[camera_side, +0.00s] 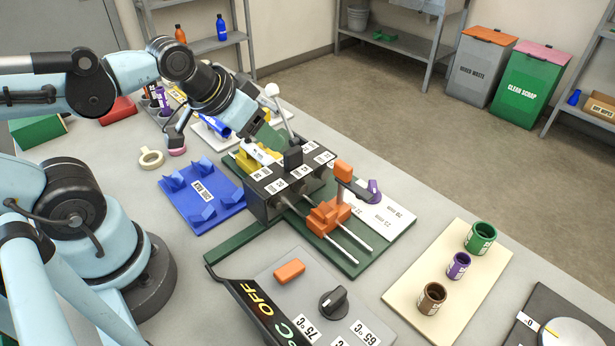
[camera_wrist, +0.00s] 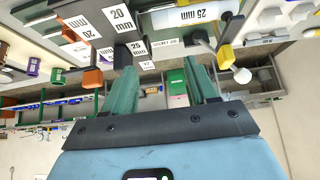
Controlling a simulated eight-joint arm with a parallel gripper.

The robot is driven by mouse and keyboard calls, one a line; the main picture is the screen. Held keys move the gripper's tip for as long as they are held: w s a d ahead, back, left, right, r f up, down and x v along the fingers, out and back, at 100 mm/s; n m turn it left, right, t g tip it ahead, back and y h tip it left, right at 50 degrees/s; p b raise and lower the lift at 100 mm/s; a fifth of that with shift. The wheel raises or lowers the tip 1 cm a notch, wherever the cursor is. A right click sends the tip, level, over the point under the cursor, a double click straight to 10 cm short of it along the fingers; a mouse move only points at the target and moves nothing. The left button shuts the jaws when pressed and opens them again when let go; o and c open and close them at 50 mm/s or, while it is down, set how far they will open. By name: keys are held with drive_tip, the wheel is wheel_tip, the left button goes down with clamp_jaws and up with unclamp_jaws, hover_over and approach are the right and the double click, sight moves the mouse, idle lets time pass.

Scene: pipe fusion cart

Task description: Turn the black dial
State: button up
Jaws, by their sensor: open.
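The black dial (camera_side: 333,301) sits on a sloped grey control panel (camera_side: 285,255) at the bottom middle of the side view. Labels of 75 °C and 65 °C are beside it, and an orange button (camera_side: 289,271) is behind it to the left. My gripper (camera_side: 268,137) is well behind the dial, beside the fusion fixture, far from touching it. In the wrist view my gripper (camera_wrist: 160,68) shows two green fingers spread apart with nothing held between them. I cannot make out the dial in the wrist view.
The dark fixture (camera_side: 262,200) with size labels and an orange clamp (camera_side: 328,214) stands between my gripper and the panel. A blue holder (camera_side: 203,197) is to the left. A cream board (camera_side: 398,297) with coloured cups is to the right of the panel.

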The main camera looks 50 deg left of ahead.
drive_tip(key=shift+o, duration=0.3)
wheel_tip(320, 180, up, 9)
drive_tip(key=shift+f, duration=0.15)
drive_tip(key=m+g+h, duration=0.4)
drive_tip(key=m+g, duration=0.3)
drive_tip(key=m, duration=1.1)
hover_over(335, 295)
drive_tip(key=a, duration=0.5)
drive_tip(key=shift+a+f+x, duration=0.1)
drive_tip(key=shift+a+x, duration=0.1)
drive_tip(key=shift+x, duration=2.6)
drive_tip(key=shift+a+f+x, duration=0.1)
drive_tip(key=shift+a+x, duration=0.1)
drive_tip(key=shift+x, duration=2.55)
drive_tip(key=shift+a+x, duration=0.2)
drive_tip(key=shift+x, duration=2.6)
drive_tip(key=shift+s, duration=0.15)
drive_tip(key=shift+c, duration=0.5)
drive_tip(key=shift+h, duration=0.3)
drive_tip(key=c, duration=0.9)
